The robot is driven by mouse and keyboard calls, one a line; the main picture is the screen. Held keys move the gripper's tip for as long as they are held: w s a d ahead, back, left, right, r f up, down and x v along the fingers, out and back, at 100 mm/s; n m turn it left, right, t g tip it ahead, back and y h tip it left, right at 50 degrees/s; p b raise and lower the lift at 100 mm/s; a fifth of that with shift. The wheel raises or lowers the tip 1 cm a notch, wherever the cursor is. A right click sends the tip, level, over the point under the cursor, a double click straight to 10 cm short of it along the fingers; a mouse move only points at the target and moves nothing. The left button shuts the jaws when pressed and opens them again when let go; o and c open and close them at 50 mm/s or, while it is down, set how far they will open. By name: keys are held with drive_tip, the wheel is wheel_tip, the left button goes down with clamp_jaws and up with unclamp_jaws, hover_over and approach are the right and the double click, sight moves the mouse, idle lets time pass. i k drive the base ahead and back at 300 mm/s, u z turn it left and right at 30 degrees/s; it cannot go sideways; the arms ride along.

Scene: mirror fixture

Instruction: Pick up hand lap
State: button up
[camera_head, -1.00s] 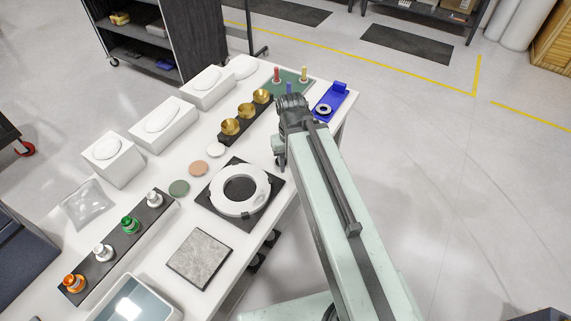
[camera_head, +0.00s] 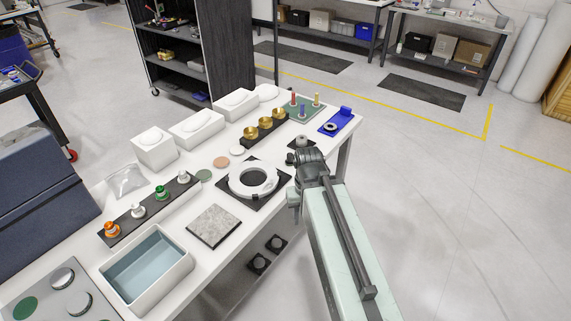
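A small dark square block with a grey round knob (camera_head: 302,143) sits near the right edge of the white table, just beyond the end of my arm. It may be the hand lap; I cannot be sure. My gripper (camera_head: 308,160) is at the end of my pale green arm, seen from behind and above, close to this block and partly overlapping it in the picture. The fingertips are hidden, so I cannot see whether they touch anything.
A white ring on a black plate (camera_head: 253,181) lies left of my gripper. Brass cups (camera_head: 265,126), a green peg board (camera_head: 303,108) and a blue fixture (camera_head: 339,122) stand beyond. A grey square plate (camera_head: 214,226) and a blue-lined tray (camera_head: 147,265) are nearer. Floor to the right is clear.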

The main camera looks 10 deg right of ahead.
sight(288, 162)
drive_tip(key=u, duration=3.65)
drive_tip(key=k, duration=1.9)
drive_tip(key=z, duration=1.2)
drive_tip(key=i, duration=1.5)
drive_tip(key=u, duration=0.1)
